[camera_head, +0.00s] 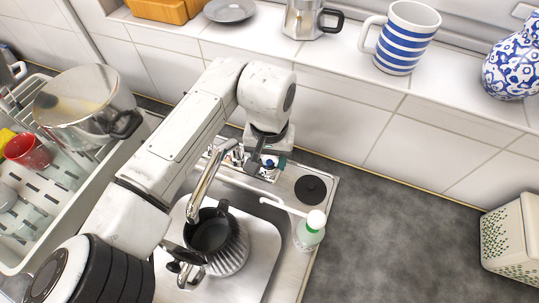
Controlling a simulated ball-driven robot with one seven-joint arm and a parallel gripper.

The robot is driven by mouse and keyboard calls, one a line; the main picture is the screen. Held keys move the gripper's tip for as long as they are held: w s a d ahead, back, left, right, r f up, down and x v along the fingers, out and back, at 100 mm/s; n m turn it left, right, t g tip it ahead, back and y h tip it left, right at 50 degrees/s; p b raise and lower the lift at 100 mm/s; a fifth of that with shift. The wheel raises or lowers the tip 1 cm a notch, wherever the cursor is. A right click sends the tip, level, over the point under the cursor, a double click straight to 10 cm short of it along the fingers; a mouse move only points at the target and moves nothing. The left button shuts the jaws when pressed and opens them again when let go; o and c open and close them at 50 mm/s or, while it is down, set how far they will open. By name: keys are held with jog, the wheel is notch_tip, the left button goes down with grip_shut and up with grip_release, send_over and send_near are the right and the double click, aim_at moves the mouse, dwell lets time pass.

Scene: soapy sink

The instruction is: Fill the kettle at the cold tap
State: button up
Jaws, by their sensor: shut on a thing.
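The kettle (232,252), a ribbed grey vessel with a dark open top, stands in the sink (262,240) beneath the curved chrome spout (201,185). I cannot see any water stream or the level inside. My gripper (263,166) is at the back of the sink, right of the spout, shut on the cold tap (282,162), whose blue mark shows beside it. The gripper hides most of the tap's handle. My arm passes above the left side of the sink.
A soap bottle (310,230) stands at the sink's right edge, near a black round plug (310,189). A striped mug (405,38) stands on the ledge.

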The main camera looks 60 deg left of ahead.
aim_at(270, 162)
jog(key=o, duration=1)
jog(key=shift+o, duration=0.2)
notch_tip(270, 162, up, 11)
jog(key=b, duration=0.2)
jog(key=shift+f, duration=0.1)
